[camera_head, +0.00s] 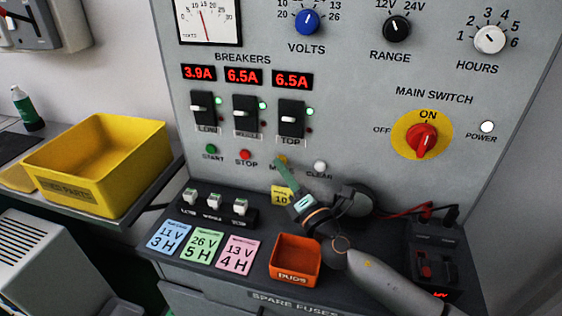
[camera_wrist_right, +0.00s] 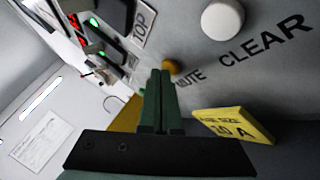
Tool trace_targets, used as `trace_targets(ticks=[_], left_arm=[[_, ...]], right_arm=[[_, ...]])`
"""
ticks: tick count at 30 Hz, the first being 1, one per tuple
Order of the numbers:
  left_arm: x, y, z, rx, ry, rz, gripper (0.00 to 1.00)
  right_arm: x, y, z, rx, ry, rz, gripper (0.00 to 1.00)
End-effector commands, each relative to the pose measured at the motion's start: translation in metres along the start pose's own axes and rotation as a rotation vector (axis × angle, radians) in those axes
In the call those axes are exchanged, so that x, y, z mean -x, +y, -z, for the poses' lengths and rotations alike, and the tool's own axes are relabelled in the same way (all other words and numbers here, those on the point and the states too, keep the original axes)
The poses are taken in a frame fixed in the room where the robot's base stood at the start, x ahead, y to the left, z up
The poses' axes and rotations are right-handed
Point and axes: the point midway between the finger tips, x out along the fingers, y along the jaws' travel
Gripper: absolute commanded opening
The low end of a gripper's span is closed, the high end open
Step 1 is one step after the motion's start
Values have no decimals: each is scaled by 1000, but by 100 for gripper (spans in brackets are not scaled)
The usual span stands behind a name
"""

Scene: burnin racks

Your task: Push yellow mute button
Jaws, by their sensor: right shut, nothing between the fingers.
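The yellow mute button (camera_head: 283,159) is on the grey panel between the red stop button and the white clear button. In the head view the fingertips partly cover it. In the right wrist view the yellow button (camera_wrist_right: 175,67) shows just right of the fingertips, above the MUTE label. My right gripper (camera_head: 280,163) is shut and empty, its green fingers pointing at the panel by the button. It also shows in the right wrist view (camera_wrist_right: 160,73). I cannot tell whether the tips touch the button. My left gripper is not in view.
The red stop button (camera_head: 245,155) and white clear button (camera_head: 320,167) sit on either side. A yellow fuse-size tag (camera_wrist_right: 234,124) is close by the fingers. A yellow bin (camera_head: 97,200) is at left.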

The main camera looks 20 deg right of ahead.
Motion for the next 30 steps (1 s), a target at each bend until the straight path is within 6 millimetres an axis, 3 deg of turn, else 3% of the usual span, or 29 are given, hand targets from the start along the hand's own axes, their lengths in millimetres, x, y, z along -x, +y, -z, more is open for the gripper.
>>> trace_targets(ticks=[30], left_arm=[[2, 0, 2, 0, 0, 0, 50]], right_arm=[[11, 8, 7, 0, -2, 0, 0]])
